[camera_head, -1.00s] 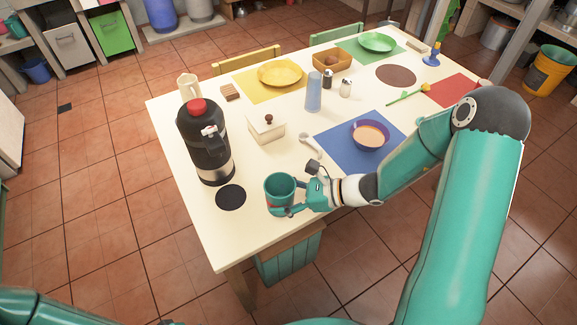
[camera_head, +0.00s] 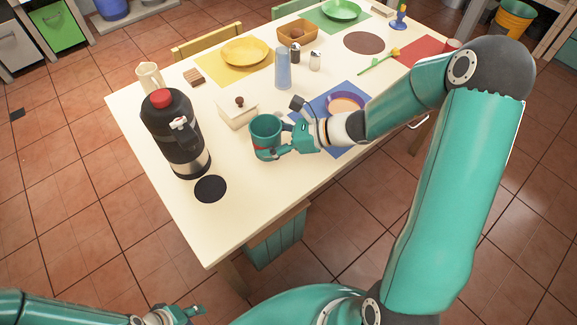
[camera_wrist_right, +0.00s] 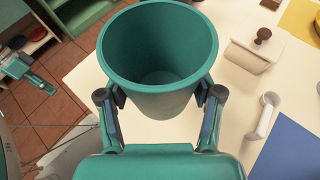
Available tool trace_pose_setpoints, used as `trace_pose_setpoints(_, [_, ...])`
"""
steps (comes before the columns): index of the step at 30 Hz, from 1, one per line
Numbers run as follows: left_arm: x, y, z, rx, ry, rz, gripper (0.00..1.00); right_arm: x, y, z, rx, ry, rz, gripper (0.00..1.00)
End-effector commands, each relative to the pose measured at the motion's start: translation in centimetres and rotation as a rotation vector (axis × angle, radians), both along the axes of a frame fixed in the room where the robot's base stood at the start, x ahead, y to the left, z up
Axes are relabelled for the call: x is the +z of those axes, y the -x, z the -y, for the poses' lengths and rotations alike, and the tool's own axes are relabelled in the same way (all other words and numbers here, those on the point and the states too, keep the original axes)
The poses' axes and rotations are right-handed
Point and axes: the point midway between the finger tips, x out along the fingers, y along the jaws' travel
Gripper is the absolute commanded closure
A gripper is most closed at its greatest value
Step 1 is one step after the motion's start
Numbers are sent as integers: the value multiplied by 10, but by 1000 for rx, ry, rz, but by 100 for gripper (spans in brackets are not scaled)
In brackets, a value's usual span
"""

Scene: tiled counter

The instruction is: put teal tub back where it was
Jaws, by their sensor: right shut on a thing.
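The teal tub (camera_head: 265,126) is an open-topped cup shape, upright, over the front middle of the cream table. My right gripper (camera_head: 283,146) is shut on it from the right. In the right wrist view the tub (camera_wrist_right: 160,95) stands between the two fingers (camera_wrist_right: 160,112) and looks empty inside. I cannot tell whether its base touches the table. My left gripper (camera_head: 185,312) is low at the bottom edge, away from the table; its finger opening is unclear.
A black disc (camera_head: 210,189) lies bare at the table's front left, before a black flask (camera_head: 172,135). A white box with a brown knob (camera_head: 238,113) stands behind the tub. A blue mat with a bowl (camera_head: 345,103) lies to its right.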

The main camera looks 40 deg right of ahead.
Motion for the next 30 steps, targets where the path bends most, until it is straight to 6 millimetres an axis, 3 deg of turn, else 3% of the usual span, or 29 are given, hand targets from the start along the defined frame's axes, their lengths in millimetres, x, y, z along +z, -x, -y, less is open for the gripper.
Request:
trace_pose_setpoints(3, [-9,0,0,0,0,0,60,31,-10,34,-97,9,12,88])
trace_pose_setpoints(6, [-12,0,0,0,0,0,60,49,-13,52,-155,5,11,88])
trace_pose_setpoints(10, [-14,0,0,0,0,0,60,49,-14,61,-185,-4,6,88])
trace_pose_setpoints(14, [-17,0,0,0,0,0,60,23,-13,61,-188,-7,0,88])
trace_pose_setpoints(24, [-20,0,0,0,0,0,60,-66,-13,61,-188,-8,0,88])
trace_pose_setpoints(30, [-20,0,0,0,0,0,60,-96,-14,61,-186,-5,7,88])
